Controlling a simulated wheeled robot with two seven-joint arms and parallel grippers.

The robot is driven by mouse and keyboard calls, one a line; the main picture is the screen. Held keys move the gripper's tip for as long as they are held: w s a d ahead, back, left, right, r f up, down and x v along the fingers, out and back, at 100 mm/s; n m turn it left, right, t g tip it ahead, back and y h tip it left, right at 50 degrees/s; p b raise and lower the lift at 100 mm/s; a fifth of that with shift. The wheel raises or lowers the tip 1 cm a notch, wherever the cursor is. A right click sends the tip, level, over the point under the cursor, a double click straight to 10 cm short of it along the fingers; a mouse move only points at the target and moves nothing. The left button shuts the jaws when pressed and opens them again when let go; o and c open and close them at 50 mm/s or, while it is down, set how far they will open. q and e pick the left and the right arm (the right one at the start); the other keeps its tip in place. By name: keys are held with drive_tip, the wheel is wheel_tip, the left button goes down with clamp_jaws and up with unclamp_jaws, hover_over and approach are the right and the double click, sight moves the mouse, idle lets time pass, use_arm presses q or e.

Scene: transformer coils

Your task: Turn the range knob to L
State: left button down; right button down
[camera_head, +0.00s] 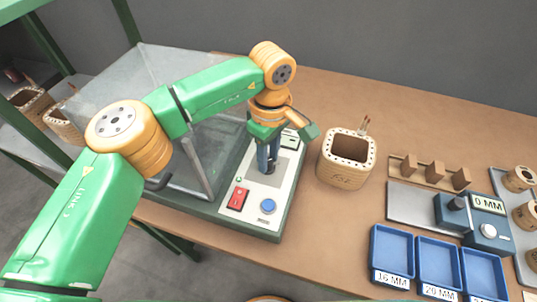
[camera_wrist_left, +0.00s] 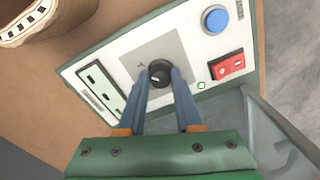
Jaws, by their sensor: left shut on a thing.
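The range knob (camera_wrist_left: 159,73) is a black round knob on a grey square plate of the light control panel (camera_wrist_left: 195,90). In the left wrist view my left gripper (camera_wrist_left: 160,80) is shut on the knob, one blue-grey finger on each side. A pale mark shows on the knob, but I cannot read which letter it points to. In the head view my left gripper (camera_head: 268,165) points straight down onto the panel (camera_head: 285,195) and hides the knob. My right gripper is not in view.
The panel also carries a red switch (camera_head: 237,199), a blue button (camera_head: 268,206) and a display (camera_head: 290,139). A clear box (camera_head: 150,80) stands left of it. A wooden pot (camera_head: 347,158), blue trays (camera_head: 391,252) and a gauge (camera_head: 488,232) stand to the right.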

sight(269, 160)
use_arm(q)
drive_tip(key=c, duration=0.6)
unclamp_jaws()
wheel_tip(269, 160, up, 7)
drive_tip(key=shift+w+d+r, duration=0.1)
